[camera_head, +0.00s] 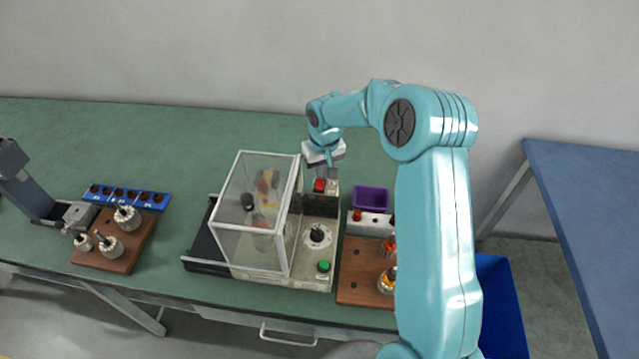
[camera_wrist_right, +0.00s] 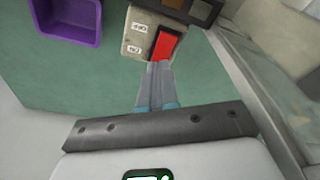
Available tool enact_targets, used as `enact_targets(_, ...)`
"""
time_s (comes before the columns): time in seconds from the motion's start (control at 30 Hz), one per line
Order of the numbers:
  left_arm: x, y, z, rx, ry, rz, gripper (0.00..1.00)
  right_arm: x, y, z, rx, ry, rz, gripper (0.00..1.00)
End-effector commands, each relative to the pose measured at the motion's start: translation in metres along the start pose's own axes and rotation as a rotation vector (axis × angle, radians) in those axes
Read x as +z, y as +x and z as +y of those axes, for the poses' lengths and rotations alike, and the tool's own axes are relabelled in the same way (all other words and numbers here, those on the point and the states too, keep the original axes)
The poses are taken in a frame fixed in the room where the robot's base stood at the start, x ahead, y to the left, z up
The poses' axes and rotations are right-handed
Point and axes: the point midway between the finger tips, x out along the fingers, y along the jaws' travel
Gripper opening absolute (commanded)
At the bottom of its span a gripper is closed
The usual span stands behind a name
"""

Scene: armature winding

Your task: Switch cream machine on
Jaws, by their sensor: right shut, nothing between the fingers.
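The cream machine (camera_head: 310,262) stands on the green table, with a clear box (camera_head: 250,215) on its left part. Its red switch (camera_head: 319,185) is at the back, and it also shows in the right wrist view (camera_wrist_right: 166,44) beside small ON and OFF labels. My right gripper (camera_head: 333,174) is shut and empty, right at the switch. In the wrist view its closed fingertips (camera_wrist_right: 158,67) are at the near edge of the red switch; I cannot tell whether they touch it.
The machine also has a black knob (camera_head: 317,235) and a green button (camera_head: 323,267). A purple bin (camera_head: 371,198) and a wooden board (camera_head: 361,280) with armatures stand to its right. Another board (camera_head: 122,255) and a blue rack (camera_head: 127,196) are at left. The table's back is clear.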

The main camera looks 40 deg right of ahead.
Motion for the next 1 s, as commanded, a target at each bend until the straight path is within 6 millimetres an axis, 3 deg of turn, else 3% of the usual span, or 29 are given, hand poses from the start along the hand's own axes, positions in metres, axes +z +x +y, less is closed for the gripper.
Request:
enact_targets(0.67,0.0,0.009,-0.003,0.0,0.0,0.0,0.64,0.002,0.011,0.0,0.0,0.0,-0.001,0.0)
enact_targets(1.0,0.0,-0.003,0.001,0.0,0.0,0.0,0.64,-0.001,-0.008,0.0,0.0,0.0,0.0,0.0)
